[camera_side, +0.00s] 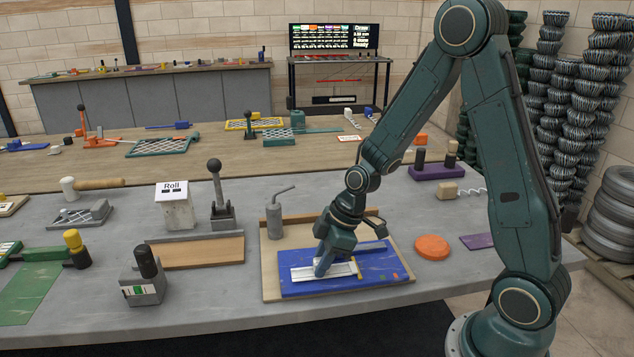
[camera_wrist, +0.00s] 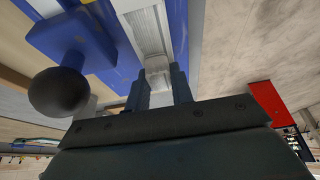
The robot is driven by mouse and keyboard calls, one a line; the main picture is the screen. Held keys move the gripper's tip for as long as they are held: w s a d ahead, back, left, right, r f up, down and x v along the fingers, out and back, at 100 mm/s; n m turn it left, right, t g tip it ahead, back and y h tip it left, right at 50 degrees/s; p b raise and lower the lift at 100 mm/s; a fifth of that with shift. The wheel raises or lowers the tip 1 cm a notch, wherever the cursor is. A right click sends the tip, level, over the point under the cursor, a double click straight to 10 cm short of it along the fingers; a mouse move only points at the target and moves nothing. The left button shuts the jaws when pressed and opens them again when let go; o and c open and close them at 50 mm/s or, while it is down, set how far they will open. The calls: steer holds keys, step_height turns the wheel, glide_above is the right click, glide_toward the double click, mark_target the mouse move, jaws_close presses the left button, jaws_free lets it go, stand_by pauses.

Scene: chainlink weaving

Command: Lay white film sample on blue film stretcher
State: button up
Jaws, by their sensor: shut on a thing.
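The blue film stretcher (camera_side: 373,263) lies flat on a tan board, with a pale ruled strip (camera_side: 345,268) along its middle. In the wrist view the stretcher (camera_wrist: 179,30) shows as a blue plate beside that strip (camera_wrist: 147,32). My gripper (camera_side: 321,272) points down over the left half of the strip. In the wrist view its two dark fingers (camera_wrist: 160,88) are shut on a small whitish piece, the white film sample (camera_wrist: 158,80). The sample lines up with the strip. I cannot tell whether it touches the strip. In the side view my fingers mostly hide it.
A round black knob (camera_wrist: 62,92) on a blue block stands close to my fingers in the wrist view. A grey bottle (camera_side: 272,220) stands behind the stretcher's left side. An orange disc (camera_side: 432,246) lies right of the board. A wooden tray (camera_side: 200,250) lies to the left.

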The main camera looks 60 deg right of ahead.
steer(key=shift+f, duration=0.25)
steer(key=o, duration=1)
steer(key=shift+o, duration=0.2)
steer(key=shift+r, duration=0.1)
steer(key=v, duration=1.3)
steer(key=shift+r, duration=0.4)
steer(key=s+a+r+m+t+h, duration=0.1)
steer(key=s+a+r+m, duration=0.1)
steer(key=s+r+m, duration=0.2)
steer(key=s+a+r+m+t+h, duration=0.1)
steer(key=s+r+m, duration=0.3)
steer(key=s, duration=0.7)
steer(key=shift+a+r+m+h, duration=0.4)
steer(key=shift+a+r+h, duration=0.15)
steer(key=shift+a, duration=0.25)
